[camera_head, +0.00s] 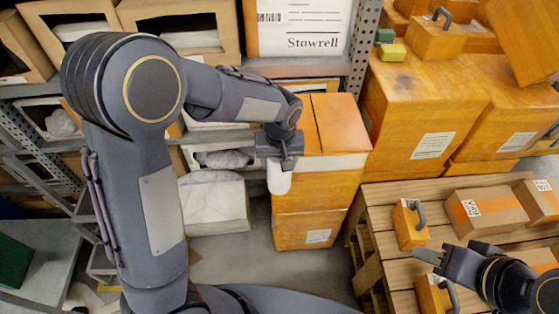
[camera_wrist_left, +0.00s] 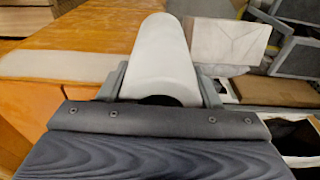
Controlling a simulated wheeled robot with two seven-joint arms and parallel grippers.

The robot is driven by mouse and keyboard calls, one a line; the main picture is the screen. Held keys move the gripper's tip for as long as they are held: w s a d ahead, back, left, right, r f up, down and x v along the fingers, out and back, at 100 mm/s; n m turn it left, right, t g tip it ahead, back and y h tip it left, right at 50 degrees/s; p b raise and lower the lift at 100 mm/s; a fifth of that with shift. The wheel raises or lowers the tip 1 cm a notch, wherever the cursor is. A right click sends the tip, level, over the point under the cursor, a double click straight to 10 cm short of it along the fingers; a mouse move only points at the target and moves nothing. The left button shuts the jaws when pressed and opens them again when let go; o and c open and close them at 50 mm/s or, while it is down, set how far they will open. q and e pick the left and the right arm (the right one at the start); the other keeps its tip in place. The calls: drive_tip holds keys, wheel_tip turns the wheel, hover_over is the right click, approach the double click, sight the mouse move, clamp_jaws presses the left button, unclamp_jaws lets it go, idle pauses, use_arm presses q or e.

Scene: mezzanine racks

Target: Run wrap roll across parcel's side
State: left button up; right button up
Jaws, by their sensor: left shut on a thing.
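The wrap roll (camera_head: 280,178) is a white cylinder. My left gripper (camera_head: 279,158) is shut on it, and the roll hangs below the jaws. In the left wrist view the roll (camera_wrist_left: 162,50) stands up between the two fingers. The parcel (camera_head: 328,118) is an orange box just right of the roll, on top of another orange box. A white band (camera_head: 343,161) of wrap runs along its front side; the band shows at left in the left wrist view (camera_wrist_left: 55,67). I cannot tell whether the roll touches the parcel. My right gripper (camera_head: 430,256) is over the pallet, away from the parcel.
A slatted wooden pallet (camera_head: 385,220) at right holds small orange blocks with grey handles (camera_head: 410,228) and brown cartons (camera_head: 487,211). Large orange boxes (camera_head: 420,110) stand behind. Metal racks with bins are at left, beside a white wrapped parcel (camera_head: 215,207). Grey floor shows below.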

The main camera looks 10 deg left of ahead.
use_arm(q)
drive_tip(key=shift+w, duration=0.2)
drive_tip(key=shift+a, duration=0.1)
idle(1.6)
drive_tip(key=shift+s+d+b, duration=0.1)
drive_tip(key=shift+s+d, duration=0.3)
drive_tip(key=shift+s, duration=0.7)
drive_tip(key=shift+s+d+b, duration=0.1)
drive_tip(key=shift+s+d, duration=0.25)
drive_tip(key=shift+s, duration=0.8)
drive_tip(key=shift+s+d+b, duration=0.1)
drive_tip(key=shift+s+d, duration=0.3)
drive_tip(key=shift+s, duration=0.7)
